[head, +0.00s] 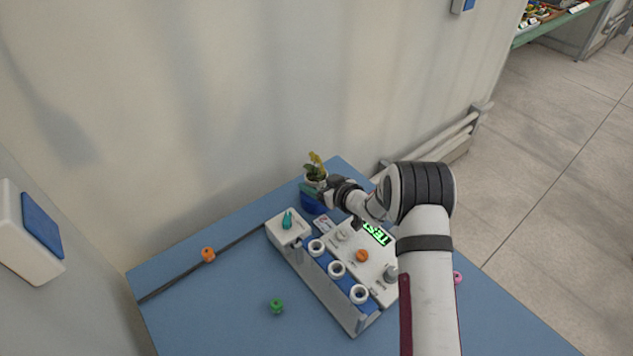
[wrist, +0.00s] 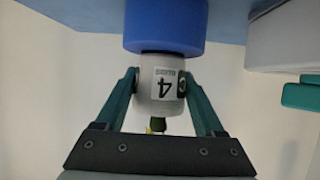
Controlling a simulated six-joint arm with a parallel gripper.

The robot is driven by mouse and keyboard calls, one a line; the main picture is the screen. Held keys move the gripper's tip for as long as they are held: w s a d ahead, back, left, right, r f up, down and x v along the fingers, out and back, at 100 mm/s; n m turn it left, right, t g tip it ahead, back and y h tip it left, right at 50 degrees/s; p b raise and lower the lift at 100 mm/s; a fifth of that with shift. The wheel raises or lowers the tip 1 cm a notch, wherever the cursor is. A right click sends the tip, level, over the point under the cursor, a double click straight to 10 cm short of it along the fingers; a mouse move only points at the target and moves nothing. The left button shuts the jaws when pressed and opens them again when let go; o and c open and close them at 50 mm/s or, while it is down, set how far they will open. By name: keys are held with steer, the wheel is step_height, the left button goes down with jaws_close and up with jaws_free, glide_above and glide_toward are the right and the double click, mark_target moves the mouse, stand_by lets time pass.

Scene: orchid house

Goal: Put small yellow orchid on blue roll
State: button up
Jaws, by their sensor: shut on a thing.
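The small yellow orchid (head: 316,163) has yellow blooms, green leaves and a white pot. My gripper (head: 317,187) is shut on this pot, with teal fingers on both sides of it. In the wrist view, which looks upside down, the white pot (wrist: 158,84) carries a label with a 4, and most of the plant is hidden behind my gripper. The blue roll (head: 311,204) stands at the table's back corner by the wall, directly under the pot. It also shows in the wrist view (wrist: 165,25), end to end with the pot. A thin dark line lies between them; I cannot tell whether they touch.
A white console (head: 350,248) with a green lit display (head: 377,233) and a rack with several white rings (head: 337,270) stand close in front. A teal item (head: 287,220) sits on the rack's end block. Small orange (head: 208,254) and green (head: 276,306) knobs lie on the blue table.

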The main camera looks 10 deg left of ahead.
steer(key=shift+f, duration=0.15)
steer(key=o, duration=1.5)
